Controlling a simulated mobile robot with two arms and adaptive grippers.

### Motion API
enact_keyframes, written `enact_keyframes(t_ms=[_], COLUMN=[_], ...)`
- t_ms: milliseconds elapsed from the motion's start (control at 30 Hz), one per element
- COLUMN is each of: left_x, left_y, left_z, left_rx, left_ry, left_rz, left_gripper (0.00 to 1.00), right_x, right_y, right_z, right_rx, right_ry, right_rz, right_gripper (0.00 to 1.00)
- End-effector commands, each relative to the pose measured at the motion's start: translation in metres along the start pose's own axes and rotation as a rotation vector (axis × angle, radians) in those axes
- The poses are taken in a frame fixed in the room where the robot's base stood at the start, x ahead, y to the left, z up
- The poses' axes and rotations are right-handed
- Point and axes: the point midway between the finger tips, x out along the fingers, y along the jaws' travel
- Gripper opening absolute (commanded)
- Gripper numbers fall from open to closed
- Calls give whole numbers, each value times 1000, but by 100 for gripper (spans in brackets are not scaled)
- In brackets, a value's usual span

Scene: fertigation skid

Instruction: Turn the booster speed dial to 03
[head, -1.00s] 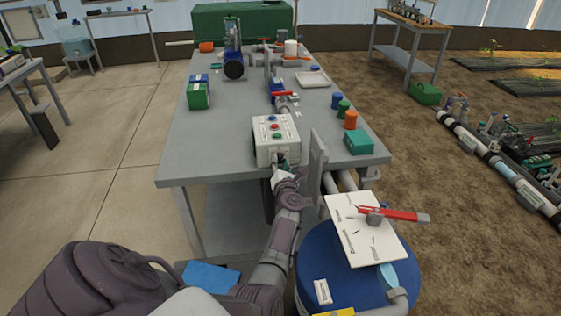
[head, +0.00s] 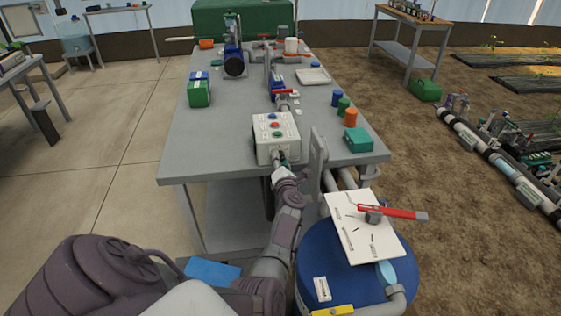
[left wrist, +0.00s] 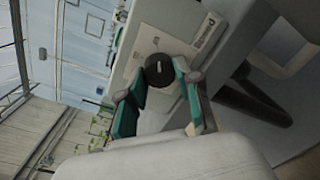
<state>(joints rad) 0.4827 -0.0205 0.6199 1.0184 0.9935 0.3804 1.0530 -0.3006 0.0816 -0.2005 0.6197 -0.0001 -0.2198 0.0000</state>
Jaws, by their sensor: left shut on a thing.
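The pale control box (head: 262,152) with a green and red buttons on its top stands at the near edge of the grey table. My left gripper (head: 281,160) is at the box's near face, reached from below by my arm. In the left wrist view, the black round dial (left wrist: 159,66) with a white mark sits on the box's pale face, between the teal fingertips of my left gripper (left wrist: 162,80). The gripper is shut on the dial. The dial is hidden by the gripper in the head view, and its number cannot be read. My right gripper is out of view.
A blue drum (head: 335,272) with a white board and a red-handled lever (head: 400,213) stands right of my left arm. A teal box (head: 358,141) and small coloured caps sit on the table's right side. The table's (head: 215,150) left front is clear.

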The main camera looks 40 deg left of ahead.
Motion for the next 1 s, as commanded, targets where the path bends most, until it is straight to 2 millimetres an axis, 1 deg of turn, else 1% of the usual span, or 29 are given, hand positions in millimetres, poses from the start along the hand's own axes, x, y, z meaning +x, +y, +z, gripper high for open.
enact_keyframes(t_ms=[67,100,233,267,533,667,767,900,1000], left_x=[1,1,1,0,0,0,-1,-2,-2], left_y=[2,2,1,1,1,6,18,39,52], left_z=[2,2,2,1,1,7,17,37,48], left_rx=[2,2,1,1,0,-5,-9,-12,-11], left_ry=[-3,-3,-3,-2,-1,-1,-1,-1,-1], left_rz=[3,3,2,2,1,2,3,7,7], left_gripper=[0,35,57,59,59,59,59,59,59], right_x=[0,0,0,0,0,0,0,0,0], right_y=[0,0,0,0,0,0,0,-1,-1], right_z=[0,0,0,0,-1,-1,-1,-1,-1], right_rx=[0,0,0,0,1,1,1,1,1], right_ry=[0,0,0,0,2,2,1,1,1], right_rz=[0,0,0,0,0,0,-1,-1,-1], right_gripper=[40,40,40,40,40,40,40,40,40])
